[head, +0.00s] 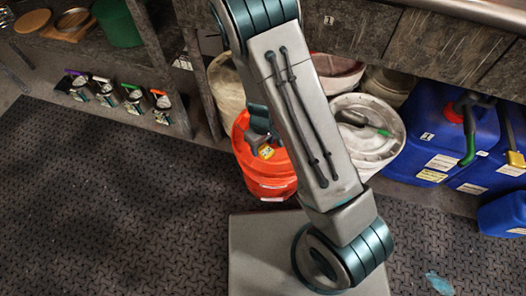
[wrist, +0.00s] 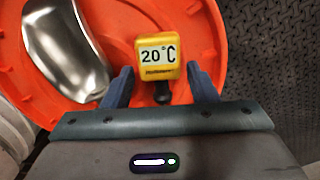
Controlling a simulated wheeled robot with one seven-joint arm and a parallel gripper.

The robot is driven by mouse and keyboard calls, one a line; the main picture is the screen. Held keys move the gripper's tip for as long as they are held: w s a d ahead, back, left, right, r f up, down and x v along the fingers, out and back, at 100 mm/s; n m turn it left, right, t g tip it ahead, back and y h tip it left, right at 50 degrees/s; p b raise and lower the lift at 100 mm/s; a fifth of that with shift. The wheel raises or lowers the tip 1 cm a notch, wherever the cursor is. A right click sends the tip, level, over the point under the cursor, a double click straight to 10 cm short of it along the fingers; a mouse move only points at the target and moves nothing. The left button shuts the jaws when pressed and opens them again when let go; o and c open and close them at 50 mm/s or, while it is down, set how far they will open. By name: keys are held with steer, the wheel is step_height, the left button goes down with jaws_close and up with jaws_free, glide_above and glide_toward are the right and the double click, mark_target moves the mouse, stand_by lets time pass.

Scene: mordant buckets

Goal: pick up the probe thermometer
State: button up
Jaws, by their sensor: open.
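The probe thermometer (wrist: 158,62) has a yellow square head with a display reading 20°C and a short dark stem below it. It lies on the orange bucket lid (wrist: 105,25) in the wrist view. My gripper (wrist: 160,82) is open, with one dark finger on each side of the thermometer's lower part. I cannot tell whether the fingers touch it. In the head view the thermometer (head: 266,151) is a small yellow patch on the orange bucket (head: 268,184), partly hidden by my gripper and arm.
A shiny metal scoop-like piece (wrist: 65,45) lies on the lid left of the thermometer. A white bucket (head: 372,160) and blue canisters (head: 440,135) stand to the right, under a bench. A rack leg (head: 160,65) stands to the left. The dark mat (head: 110,210) in front is clear.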

steer(key=shift+f, duration=0.35)
steer(key=c, duration=0.8)
steer(key=shift+r, duration=0.1)
steer(key=shift+c, duration=0.2)
